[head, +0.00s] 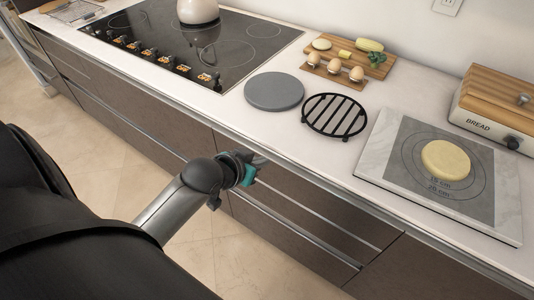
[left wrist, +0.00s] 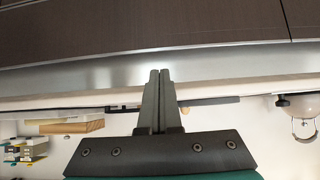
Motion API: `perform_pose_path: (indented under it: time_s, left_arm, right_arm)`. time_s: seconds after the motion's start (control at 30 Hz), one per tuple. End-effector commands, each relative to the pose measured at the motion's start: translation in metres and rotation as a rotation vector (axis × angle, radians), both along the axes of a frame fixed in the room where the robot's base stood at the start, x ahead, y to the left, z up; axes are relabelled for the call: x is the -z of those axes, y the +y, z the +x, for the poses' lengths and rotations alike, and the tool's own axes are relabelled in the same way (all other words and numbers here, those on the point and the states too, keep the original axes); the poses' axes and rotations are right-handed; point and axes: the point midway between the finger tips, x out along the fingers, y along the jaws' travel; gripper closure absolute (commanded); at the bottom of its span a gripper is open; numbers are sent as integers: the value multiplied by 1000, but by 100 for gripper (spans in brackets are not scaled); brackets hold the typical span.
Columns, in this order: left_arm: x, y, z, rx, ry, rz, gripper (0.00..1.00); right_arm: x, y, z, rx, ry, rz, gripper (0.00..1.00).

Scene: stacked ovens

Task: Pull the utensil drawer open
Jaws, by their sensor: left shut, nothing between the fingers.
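Brown drawer fronts with long metal strips run under the counter in the head view. The upper drawer front (head: 335,208) is right of my left gripper, and a lower one (head: 285,235) is beneath it; both look closed. Which is the utensil drawer is not marked. My left gripper (head: 262,160) is at the metal strip under the counter edge, shut and empty. In the left wrist view its fingers (left wrist: 160,78) are together, tips over the metal strip (left wrist: 90,74) beside the brown front (left wrist: 140,22). I cannot tell whether they touch. My right gripper is out of view.
The counter holds a grey round plate (head: 274,92), a black trivet (head: 336,116), a wooden board (head: 350,62) with food, a marble slab (head: 508,212) with dough, and a bread box (head: 490,118). A cooktop (head: 235,45) is at left. The tiled floor (head: 105,170) looks clear.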

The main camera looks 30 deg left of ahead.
Motion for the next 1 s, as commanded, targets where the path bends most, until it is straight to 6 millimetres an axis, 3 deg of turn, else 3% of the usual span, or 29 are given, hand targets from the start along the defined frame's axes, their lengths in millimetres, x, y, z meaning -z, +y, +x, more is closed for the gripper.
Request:
perform_pose_path:
  time_s: [0.5, 1.0]
  left_arm:
    - [53, -2, 62, 0, -1, 0, 100]
    - [58, -3, 70, 0, -1, 0, 100]
  right_arm:
    - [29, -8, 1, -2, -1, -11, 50]
    - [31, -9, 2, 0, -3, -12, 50]
